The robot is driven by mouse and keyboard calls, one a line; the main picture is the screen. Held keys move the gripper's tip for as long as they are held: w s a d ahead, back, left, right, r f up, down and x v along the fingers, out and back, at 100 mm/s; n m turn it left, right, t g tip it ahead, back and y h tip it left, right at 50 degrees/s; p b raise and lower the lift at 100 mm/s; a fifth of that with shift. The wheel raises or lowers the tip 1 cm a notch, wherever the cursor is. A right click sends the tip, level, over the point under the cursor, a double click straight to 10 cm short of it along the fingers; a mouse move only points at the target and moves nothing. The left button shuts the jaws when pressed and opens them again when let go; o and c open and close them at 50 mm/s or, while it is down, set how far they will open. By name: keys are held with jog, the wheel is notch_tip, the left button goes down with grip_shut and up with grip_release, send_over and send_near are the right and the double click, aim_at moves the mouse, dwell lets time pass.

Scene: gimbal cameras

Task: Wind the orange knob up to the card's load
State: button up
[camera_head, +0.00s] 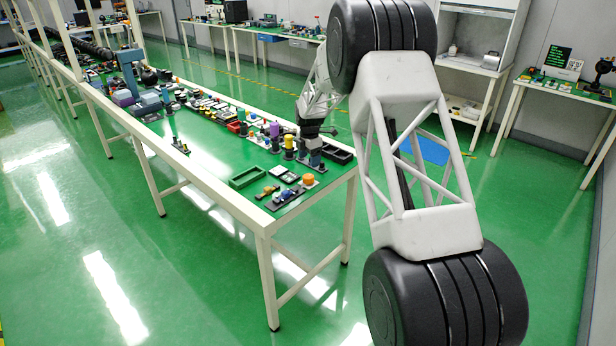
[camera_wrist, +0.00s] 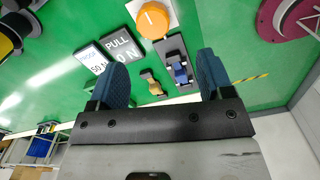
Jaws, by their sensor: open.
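The orange knob (camera_wrist: 153,20) sits on a white base at the top of the wrist view, with a pale mark on its face; it also shows near the table corner in the head view (camera_head: 308,179). A dark display (camera_wrist: 122,47) beside it reads PULL 0 N. A white-edged card (camera_wrist: 91,62) left of it reads PROOF and a load in N, its digits too small to be sure of. My gripper (camera_wrist: 162,63) is open and empty, its blue fingers wide apart. The knob lies beyond the fingertips, apart from them.
A dark rail (camera_wrist: 168,50) carries a blue clamp (camera_wrist: 180,72) and a brass piece (camera_wrist: 152,84) stands near it. A maroon round part (camera_wrist: 284,18) is at upper right. In the head view, a green tray (camera_head: 248,177) lies left of the cards, and several upright pieces crowd behind.

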aim_at(308, 176)
jog(key=shift+w+a+f+n, duration=0.25)
jog(key=shift+w+f, duration=0.2)
jog(key=shift+f, duration=0.25)
jog(key=shift+f, duration=0.1)
jog(key=shift+f, duration=3.75)
jog(key=shift+c, duration=0.2)
jog(key=c, duration=0.9)
